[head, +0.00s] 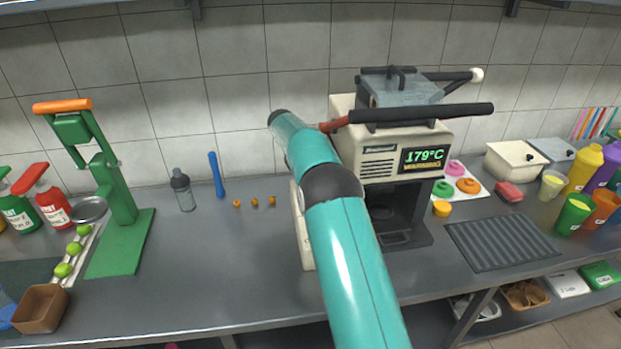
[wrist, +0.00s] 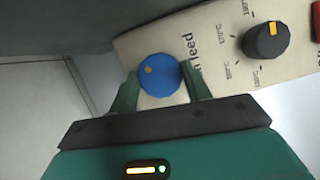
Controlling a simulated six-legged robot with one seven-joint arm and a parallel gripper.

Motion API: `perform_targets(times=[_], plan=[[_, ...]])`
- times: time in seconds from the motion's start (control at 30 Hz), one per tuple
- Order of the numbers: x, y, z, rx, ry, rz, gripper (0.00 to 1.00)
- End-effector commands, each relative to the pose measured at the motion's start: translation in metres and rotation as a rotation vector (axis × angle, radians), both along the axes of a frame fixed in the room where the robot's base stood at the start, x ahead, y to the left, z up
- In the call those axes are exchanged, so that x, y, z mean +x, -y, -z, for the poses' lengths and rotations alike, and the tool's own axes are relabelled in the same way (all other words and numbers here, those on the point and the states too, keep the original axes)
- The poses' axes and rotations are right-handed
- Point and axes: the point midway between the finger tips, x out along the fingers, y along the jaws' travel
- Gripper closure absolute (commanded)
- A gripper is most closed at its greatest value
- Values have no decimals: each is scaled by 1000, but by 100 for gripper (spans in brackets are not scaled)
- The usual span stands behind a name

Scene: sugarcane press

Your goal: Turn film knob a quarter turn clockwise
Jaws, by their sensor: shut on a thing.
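The film knob (wrist: 160,75) is a round blue knob with a small yellow-orange mark, on a cream panel (wrist: 208,52) with printed text of which "feed" can be read. The mark sits at the upper left of the knob's face in the wrist view. My gripper (wrist: 161,92) is shut on this knob, one green finger on each side of it. In the head view the knob and my gripper are hidden; my teal arm reaches to the left side of the cream sealing machine (head: 378,169).
A dark grey knob (wrist: 266,41) with an orange mark and a printed scale sits right of the blue one. The machine has a 179°C display (head: 424,159) and a long black-handled lever (head: 420,113).

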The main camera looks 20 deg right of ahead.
Motion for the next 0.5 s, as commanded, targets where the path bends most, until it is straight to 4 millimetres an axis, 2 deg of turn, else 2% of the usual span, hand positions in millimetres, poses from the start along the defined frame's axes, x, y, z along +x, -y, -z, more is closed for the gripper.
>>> perform_targets(times=[0.3,0.5], plan=[[2,1,2,0,0,289,75],[3,1,1,0,1,405,75]])
